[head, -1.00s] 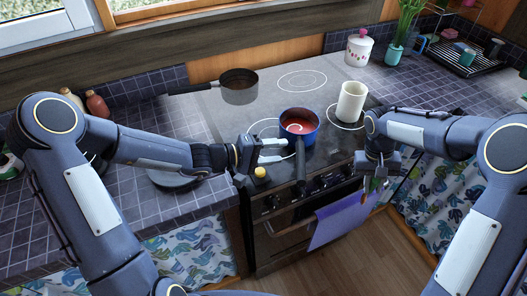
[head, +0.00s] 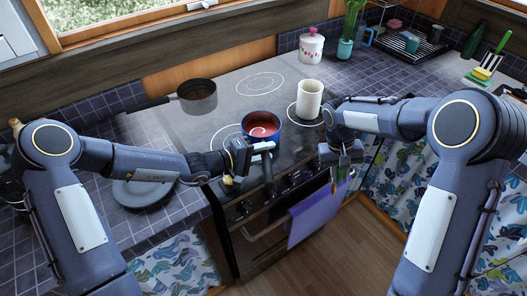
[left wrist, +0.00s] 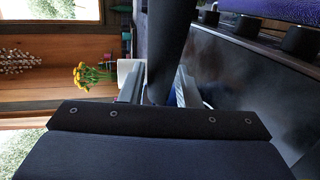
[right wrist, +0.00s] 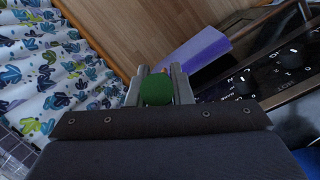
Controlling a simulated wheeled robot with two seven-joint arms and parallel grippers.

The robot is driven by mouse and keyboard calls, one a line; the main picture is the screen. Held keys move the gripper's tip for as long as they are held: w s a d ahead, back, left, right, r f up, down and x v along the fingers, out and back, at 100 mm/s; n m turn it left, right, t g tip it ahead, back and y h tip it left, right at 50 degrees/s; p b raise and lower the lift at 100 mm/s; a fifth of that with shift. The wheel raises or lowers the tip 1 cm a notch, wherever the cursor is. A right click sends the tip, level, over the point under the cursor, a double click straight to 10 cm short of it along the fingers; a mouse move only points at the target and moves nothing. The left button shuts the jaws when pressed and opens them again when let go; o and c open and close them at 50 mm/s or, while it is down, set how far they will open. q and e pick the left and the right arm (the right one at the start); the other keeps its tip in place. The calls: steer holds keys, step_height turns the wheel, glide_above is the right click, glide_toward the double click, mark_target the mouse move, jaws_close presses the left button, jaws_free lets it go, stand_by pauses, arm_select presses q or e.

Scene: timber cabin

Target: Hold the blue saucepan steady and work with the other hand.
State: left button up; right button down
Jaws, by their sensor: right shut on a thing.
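The blue saucepan (head: 263,130) stands on the hob with red contents, its black handle (head: 268,175) pointing toward me. In the left wrist view the dark handle (left wrist: 169,45) passes between my left fingers. My left gripper (head: 264,147) looks open around the handle, close to the pan's rim; contact is unclear. My right gripper (head: 341,166) hangs in front of the stove, to the right of the saucepan. It is shut on a green-ended thing (right wrist: 157,91), whose other parts are mostly hidden.
A dark saucepan (head: 198,98) stands at the hob's back left. A cream-coloured cylinder (head: 309,98) stands right of the blue pan. A purple towel (head: 316,213) hangs on the oven front. A dark plate (head: 143,193) lies on the left counter. A dish rack (head: 408,45) is at the back right.

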arm_select(q)
jaws_close()
